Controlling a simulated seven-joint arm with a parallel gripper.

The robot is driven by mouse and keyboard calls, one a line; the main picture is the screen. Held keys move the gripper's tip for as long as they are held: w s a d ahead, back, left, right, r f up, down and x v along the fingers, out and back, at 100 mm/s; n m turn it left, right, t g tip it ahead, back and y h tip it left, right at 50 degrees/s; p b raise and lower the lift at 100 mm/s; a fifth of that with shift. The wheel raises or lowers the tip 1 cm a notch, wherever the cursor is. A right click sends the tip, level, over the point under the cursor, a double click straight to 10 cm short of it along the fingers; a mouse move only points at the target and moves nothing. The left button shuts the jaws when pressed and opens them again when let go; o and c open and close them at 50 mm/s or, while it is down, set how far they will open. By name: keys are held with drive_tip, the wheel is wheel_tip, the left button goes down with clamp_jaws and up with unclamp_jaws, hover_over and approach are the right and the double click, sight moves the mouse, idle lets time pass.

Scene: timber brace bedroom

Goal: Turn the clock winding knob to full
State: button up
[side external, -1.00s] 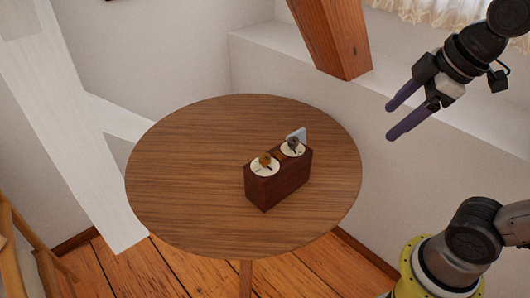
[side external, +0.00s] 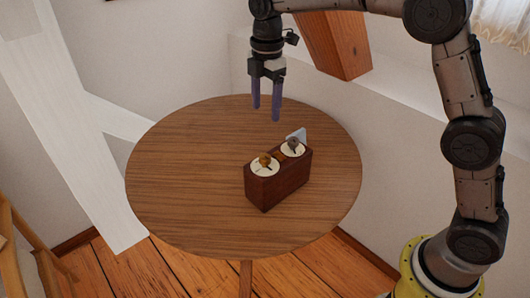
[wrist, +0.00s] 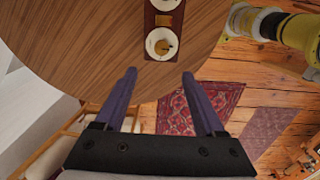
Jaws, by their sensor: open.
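A dark reddish-brown wooden box (side external: 284,182) stands on the round table, with two white dials on its top. The left dial (side external: 259,170) carries a brass-coloured knob (side external: 265,160). The right dial (side external: 289,153) carries a grey knob (side external: 293,144). I cannot tell which is the clock winding knob. In the wrist view the box (wrist: 151,75) shows near the top, with a brass-coloured knob (wrist: 163,46) on the nearer dial. My gripper (side external: 266,114) is open and empty, pointing down, above and behind the box. Its two purple fingers (wrist: 160,88) are apart and touch nothing.
The round wooden table (side external: 190,180) is otherwise clear. A small pale panel (side external: 297,134) stands at the box's back edge. A thick timber beam (side external: 340,45) slopes down behind the table. A white brace (side external: 70,130) stands at left.

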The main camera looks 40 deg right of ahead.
sight(265, 157)
wheel_tip(265, 157, down, 15)
drive_tip(key=shift+a+r, duration=0.1)
drive_tip(key=shift+a, duration=0.05)
idle(0.4)
clamp_jaws()
idle(0.3)
